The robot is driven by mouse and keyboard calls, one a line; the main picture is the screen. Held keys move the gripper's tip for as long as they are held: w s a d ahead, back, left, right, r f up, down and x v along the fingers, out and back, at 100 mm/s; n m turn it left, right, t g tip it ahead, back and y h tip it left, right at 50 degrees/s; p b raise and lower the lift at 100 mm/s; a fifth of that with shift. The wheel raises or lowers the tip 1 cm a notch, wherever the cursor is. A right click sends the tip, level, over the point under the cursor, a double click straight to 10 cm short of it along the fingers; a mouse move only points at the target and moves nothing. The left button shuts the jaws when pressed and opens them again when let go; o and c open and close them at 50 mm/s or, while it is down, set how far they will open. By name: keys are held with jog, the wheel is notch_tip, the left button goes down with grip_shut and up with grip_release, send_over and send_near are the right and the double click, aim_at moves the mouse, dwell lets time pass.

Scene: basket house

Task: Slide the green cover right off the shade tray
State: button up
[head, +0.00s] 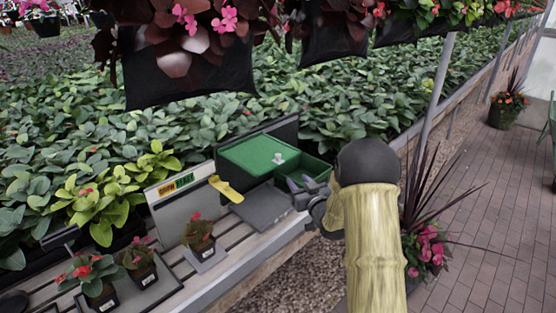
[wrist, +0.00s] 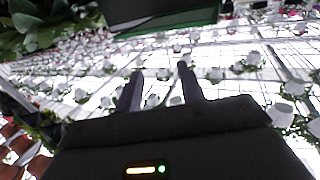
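The green cover (head: 262,151) lies flat over the left part of the shade tray (head: 318,170), with a pale knob (head: 279,158) on its top. The right part of the tray is uncovered and shows a dark green inside. My gripper (head: 301,184) is at the tray's front right corner, in front of the uncovered part. Whether it touches the tray is unclear. In the wrist view the two fingers (wrist: 161,85) stand apart with nothing between them. A dark green edge (wrist: 170,20), likely the tray, shows beyond them at the top.
A grey plate (head: 262,208) lies in front of the tray on the slatted bench. A yellow tool (head: 226,189) and a labelled board (head: 176,190) stand to its left. Several small potted plants are farther left. Hanging baskets (head: 185,65) are above, and dense foliage lies behind.

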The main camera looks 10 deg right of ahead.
aim_at(279, 157)
jog(key=shift+w, duration=0.1)
dwell(0.3)
jog(key=p+x, duration=0.4)
jog(key=x, duration=1.3)
jog(key=shift+w+a+r, duration=0.1)
jog(key=shift+a+r, duration=0.05)
grip_shut()
